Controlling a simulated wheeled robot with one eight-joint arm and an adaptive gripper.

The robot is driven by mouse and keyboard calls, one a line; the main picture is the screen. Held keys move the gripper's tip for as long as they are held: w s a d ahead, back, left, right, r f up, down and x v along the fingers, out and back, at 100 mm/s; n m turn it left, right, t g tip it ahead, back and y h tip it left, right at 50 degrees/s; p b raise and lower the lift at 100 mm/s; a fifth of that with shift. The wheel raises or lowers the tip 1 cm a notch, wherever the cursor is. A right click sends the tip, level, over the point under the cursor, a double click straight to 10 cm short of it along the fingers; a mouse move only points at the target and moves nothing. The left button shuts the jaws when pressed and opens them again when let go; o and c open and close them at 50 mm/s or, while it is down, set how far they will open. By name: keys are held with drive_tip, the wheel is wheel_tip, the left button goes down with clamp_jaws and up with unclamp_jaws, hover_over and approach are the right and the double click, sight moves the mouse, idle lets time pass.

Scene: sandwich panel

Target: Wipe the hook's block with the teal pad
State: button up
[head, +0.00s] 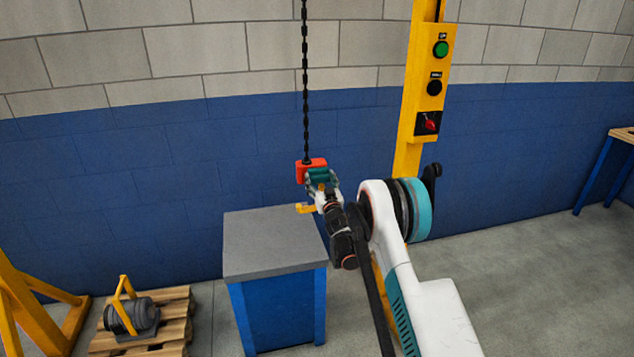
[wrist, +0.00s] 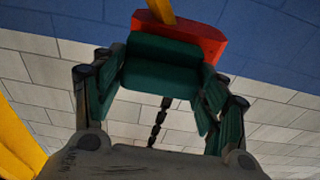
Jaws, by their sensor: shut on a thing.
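The hook's red block (head: 305,172) hangs on a dark chain (head: 305,90) above the grey-topped cabinet, with the yellow hook (head: 305,208) below it. My gripper (head: 321,182) is just in front of and to the right of the block and hides part of it. In the wrist view my gripper (wrist: 162,68) is shut on the teal pad (wrist: 163,58), which lies across between the fingers. The red block (wrist: 208,38) shows right behind the pad there, with part of the yellow hook (wrist: 162,8) above. The pad overlaps the block; I cannot tell whether they touch.
A blue cabinet (head: 275,240) with a grey top stands below the hook. A yellow post (head: 408,150) with a button box (head: 431,85) stands close behind my arm. A pallet (head: 175,300) with a motor (head: 133,313) is at lower left. A bench (head: 622,135) is far right.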

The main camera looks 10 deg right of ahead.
sight(329, 180)
drive_tip(key=shift+d, duration=1.7)
drive_tip(key=shift+w, duration=0.1)
drive_tip(key=shift+a, duration=4.9)
drive_tip(key=s, duration=0.6)
drive_tip(key=shift+s, duration=0.2)
drive_tip(key=shift+s, duration=1.35)
